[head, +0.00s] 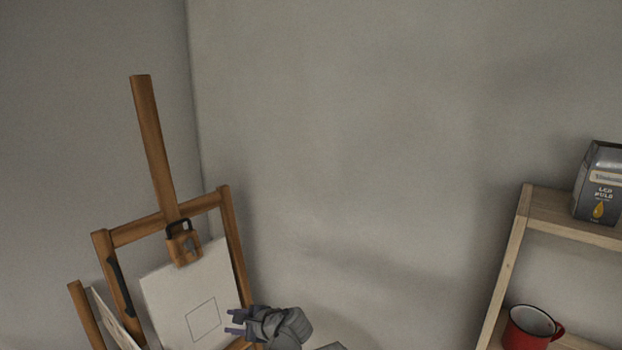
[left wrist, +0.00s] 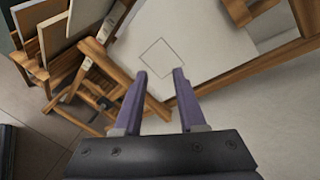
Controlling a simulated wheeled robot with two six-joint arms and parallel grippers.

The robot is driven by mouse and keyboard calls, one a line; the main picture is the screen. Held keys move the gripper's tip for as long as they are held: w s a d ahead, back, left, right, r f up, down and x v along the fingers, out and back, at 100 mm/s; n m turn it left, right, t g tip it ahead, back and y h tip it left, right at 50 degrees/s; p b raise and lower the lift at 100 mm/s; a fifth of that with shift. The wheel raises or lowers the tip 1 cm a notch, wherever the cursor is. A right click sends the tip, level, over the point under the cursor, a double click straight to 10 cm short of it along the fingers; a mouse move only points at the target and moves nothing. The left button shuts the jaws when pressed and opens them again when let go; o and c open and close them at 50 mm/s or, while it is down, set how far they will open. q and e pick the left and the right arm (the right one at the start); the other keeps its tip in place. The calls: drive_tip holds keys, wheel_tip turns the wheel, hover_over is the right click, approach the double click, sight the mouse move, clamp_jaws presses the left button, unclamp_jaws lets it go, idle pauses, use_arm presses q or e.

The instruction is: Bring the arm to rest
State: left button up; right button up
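My left gripper (head: 233,321) is at the lower middle of the head view, in front of the lower right part of a white canvas. In the left wrist view its two purple fingers (left wrist: 160,74) are spread apart with nothing between them. The canvas (head: 170,290) stands on a wooden easel (head: 152,140) and bears a thin drawn square outline. The canvas also shows beyond the fingertips in the left wrist view (left wrist: 205,35). I cannot tell from these views whether the fingertips touch it. My right gripper is in neither view.
A wooden shelf (head: 507,262) stands at the right, with a dark bulb box (head: 598,190) on top and a red mug (head: 528,328) lower down. More framed boards (left wrist: 40,30) lean at the left in the left wrist view. Bare wall lies between easel and shelf.

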use_arm(q)
drive_tip(key=s+d+f+n+g+h+b, duration=0.3)
drive_tip(key=s+d+f+n+h+b, duration=0.1)
drive_tip(key=s+f, duration=0.6)
drive_tip(key=s+d+f+n+g+h+b, duration=0.4)
drive_tip(key=s+d+f, duration=0.5)
drive_tip(key=f, duration=0.4)
drive_tip(key=s+n+h+b, duration=0.1)
drive_tip(key=n+b, duration=0.1)
drive_tip(key=n, duration=0.1)
drive_tip(key=shift+d+f+b, duration=0.15)
drive_tip(key=shift+d+b, duration=0.05)
drive_tip(key=shift+b, duration=0.15)
